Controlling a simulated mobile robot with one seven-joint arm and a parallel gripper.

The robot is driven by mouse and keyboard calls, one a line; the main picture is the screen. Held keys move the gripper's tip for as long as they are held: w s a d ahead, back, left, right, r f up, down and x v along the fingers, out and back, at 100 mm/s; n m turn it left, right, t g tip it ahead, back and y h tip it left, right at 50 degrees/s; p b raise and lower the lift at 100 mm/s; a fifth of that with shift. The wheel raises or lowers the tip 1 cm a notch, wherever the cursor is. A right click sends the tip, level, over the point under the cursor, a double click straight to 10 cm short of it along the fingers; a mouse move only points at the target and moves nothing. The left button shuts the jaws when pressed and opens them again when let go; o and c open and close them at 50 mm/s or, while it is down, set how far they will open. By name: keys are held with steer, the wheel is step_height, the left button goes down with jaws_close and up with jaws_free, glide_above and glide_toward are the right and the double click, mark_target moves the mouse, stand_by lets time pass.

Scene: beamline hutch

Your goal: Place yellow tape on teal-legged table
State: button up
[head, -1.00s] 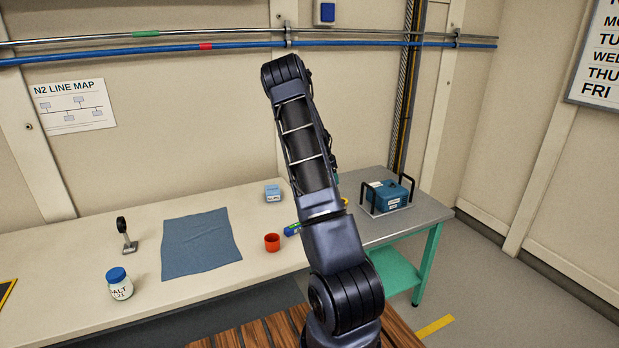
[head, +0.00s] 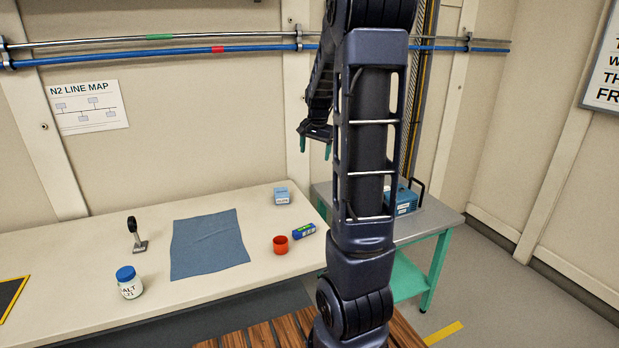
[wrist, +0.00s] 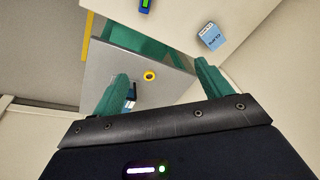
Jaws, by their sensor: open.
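The yellow tape (wrist: 150,76) is a small ring lying on the grey top of the teal-legged table (wrist: 100,68), close to its edge in the wrist view. In the head view my arm hides the tape, while the table (head: 435,217) shows at the right with a teal leg and lower shelf. My gripper (head: 315,147) is open and empty, high above the tables with its fingers pointing down. In the wrist view the tape appears between the two teal fingers, well below them.
A blue case with black handles (head: 405,198) stands on the teal-legged table. The long pale bench holds a blue box (head: 282,195), a blue-green box (head: 304,231), a red cup (head: 281,244), a blue cloth (head: 208,243), a jar (head: 129,283) and a black-headed stand (head: 137,236).

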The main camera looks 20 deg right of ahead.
steer(key=s+a+r+n, duration=0.1)
steer(key=s+a+n, duration=0.2)
steer(key=s, duration=0.6)
steer(key=s+a+r+n+t, duration=0.1)
steer(key=s+a+r+n, duration=0.1)
steer(key=s+a, duration=0.4)
steer(key=s+a+r+n, duration=0.2)
steer(key=s+a+n, duration=0.2)
steer(key=s, duration=1)
steer(key=shift+a+n+t, duration=0.3)
steer(key=shift+a+t, duration=0.1)
steer(key=shift+a, duration=0.3)
